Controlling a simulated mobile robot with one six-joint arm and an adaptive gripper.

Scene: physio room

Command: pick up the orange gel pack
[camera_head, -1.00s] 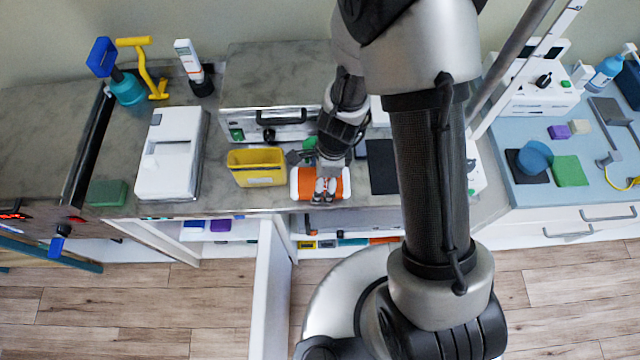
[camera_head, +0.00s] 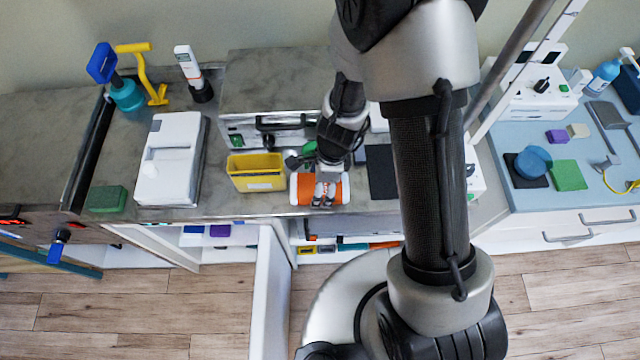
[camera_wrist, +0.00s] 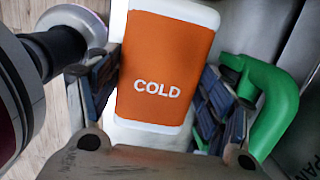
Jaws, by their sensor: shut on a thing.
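The orange gel pack (camera_head: 302,188) is an orange block with white ends, at the front edge of the grey counter in the head view. In the wrist view the orange gel pack (camera_wrist: 168,60) shows the word COLD and fills the space between the fingers. My gripper (camera_head: 324,196) reaches down over it from behind. In the wrist view my gripper (camera_wrist: 155,100) has a finger on each side of the pack and is shut on it. I cannot tell whether the pack is clear of the counter.
A yellow bin (camera_head: 257,183) stands just left of the pack. A green curved object (camera_wrist: 270,100) is close to the right finger. A black mat (camera_head: 381,172) lies to the right. A white machine (camera_head: 170,160) and green block (camera_head: 107,198) are further left. An open white door (camera_head: 268,295) stands below.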

